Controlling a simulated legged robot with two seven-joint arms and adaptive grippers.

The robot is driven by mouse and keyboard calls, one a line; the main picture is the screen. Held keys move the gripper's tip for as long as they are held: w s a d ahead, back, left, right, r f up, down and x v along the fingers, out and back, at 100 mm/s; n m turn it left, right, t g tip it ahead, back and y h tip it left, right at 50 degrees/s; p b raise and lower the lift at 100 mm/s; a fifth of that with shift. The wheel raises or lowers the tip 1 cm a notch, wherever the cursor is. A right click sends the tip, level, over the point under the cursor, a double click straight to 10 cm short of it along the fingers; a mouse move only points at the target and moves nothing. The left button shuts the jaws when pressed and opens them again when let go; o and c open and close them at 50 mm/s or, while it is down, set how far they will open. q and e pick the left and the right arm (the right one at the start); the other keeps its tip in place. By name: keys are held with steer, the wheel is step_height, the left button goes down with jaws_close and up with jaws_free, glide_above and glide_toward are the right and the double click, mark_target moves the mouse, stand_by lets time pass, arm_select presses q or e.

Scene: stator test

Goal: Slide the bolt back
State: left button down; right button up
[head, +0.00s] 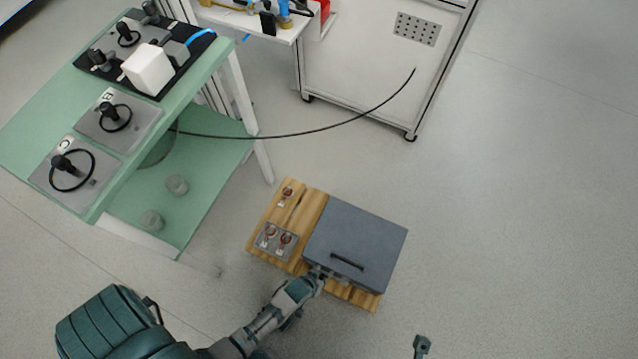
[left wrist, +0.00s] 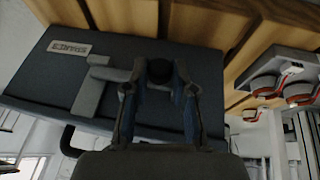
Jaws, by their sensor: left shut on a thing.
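The bolt is on the side of a grey-blue box (head: 357,240) that stands on a wooden board. In the left wrist view, the bolt's dark round knob (left wrist: 160,71) sits between my gripper's fingers, with a grey bar (left wrist: 92,88) beside it on the box face. My left gripper (head: 319,274) is at the box's lower left edge in the head view; its fingers (left wrist: 158,90) are shut on the knob. They hide part of the bolt. A small dark part at the bottom edge of the head view seems to be my right gripper (head: 421,346); its jaws cannot be made out.
The box has a black handle (head: 347,261) and a label plate (left wrist: 70,47). The wooden board (head: 311,204) carries metal fittings (head: 276,241) left of the box. A green table (head: 203,93) with panels is at upper left, a white cabinet (head: 372,65) at top. Floor at right is clear.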

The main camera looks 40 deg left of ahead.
arm_select(q)
steer(key=shift+s+a+f+p, duration=0.1)
steer(key=shift+s+a+p, duration=0.25)
steer(key=shift+a, duration=0.5)
steer(key=shift+s+a+p, duration=0.2)
steer(key=shift+a+p, duration=0.1)
steer(key=shift+a, duration=0.5)
steer(key=c, duration=0.9)
jaws_free()
steer(key=v, duration=1.2)
